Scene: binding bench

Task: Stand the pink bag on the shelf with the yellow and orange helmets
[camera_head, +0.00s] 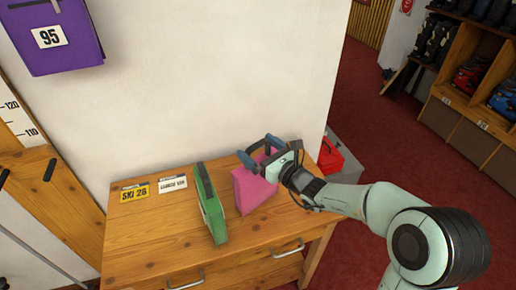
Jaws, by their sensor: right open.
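The pink bag (252,188) stands on the wooden bench (150,240), close to its back right part. My right gripper (260,153) is at the top of the bag, with its arm coming in from the right. Its jaws are open, with dark blue fingers near the bag's upper edge. The gripper hides part of the bag's top, and I cannot tell whether a finger touches it. The yellow and orange helmets and their shelf do not show. My left gripper is not in view.
A green bag (211,207) stands just left of the pink one. Two label cards, yellow (134,192) and white (172,184), lie at the back left. A red box (330,158) is beyond the bench's right end. Wooden shelving (460,105) with boots stands far right, across red carpet.

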